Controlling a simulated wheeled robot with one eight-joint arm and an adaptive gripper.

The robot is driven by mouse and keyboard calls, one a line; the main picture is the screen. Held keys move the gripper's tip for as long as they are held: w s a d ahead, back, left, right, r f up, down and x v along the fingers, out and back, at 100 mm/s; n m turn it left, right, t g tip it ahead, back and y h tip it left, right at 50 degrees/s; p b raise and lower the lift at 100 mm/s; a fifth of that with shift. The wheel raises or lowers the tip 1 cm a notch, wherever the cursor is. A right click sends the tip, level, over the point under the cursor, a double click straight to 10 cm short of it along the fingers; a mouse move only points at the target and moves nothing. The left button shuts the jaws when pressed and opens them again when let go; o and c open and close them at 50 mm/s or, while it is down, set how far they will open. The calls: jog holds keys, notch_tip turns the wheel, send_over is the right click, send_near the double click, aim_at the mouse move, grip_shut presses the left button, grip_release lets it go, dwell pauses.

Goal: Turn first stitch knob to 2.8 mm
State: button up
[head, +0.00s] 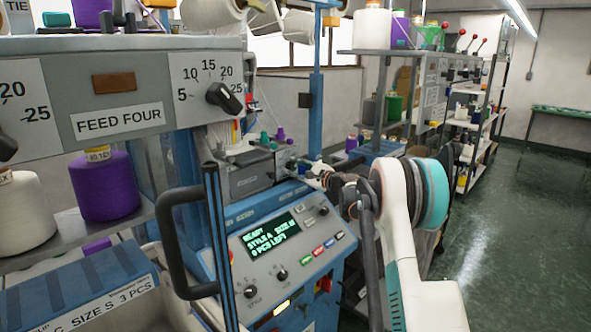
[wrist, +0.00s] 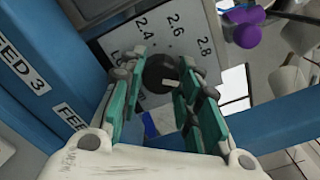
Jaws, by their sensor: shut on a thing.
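The stitch knob (wrist: 160,70) is black and round. It sits on a white dial plate (wrist: 128,42) in the wrist view, with 2.4, 2.6 and 2.8 printed around it. My gripper (wrist: 161,78) has its teal fingers on either side of the knob and is shut on it. Which number the knob points to is not clear. In the head view my gripper (head: 312,168) reaches the side of the blue knitting machine (head: 285,225), and the knob there is hidden or too small to tell.
A control panel (head: 290,250) with a green-lit display and small knobs is on the machine front. A dark bar handle (head: 178,245) stands to the left. FEED labels (wrist: 24,68) are on blue parts beside my gripper. A purple cone (wrist: 247,30) is near the upper right. Open green floor (head: 500,220) lies right.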

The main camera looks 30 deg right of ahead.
jog(key=n, duration=0.4)
jog(key=shift+n+p, duration=0.3)
jog(key=shift+n, duration=1.3)
jog(key=o, duration=1.1)
jog(key=shift+c, duration=0.2)
jog(key=v, duration=1.2)
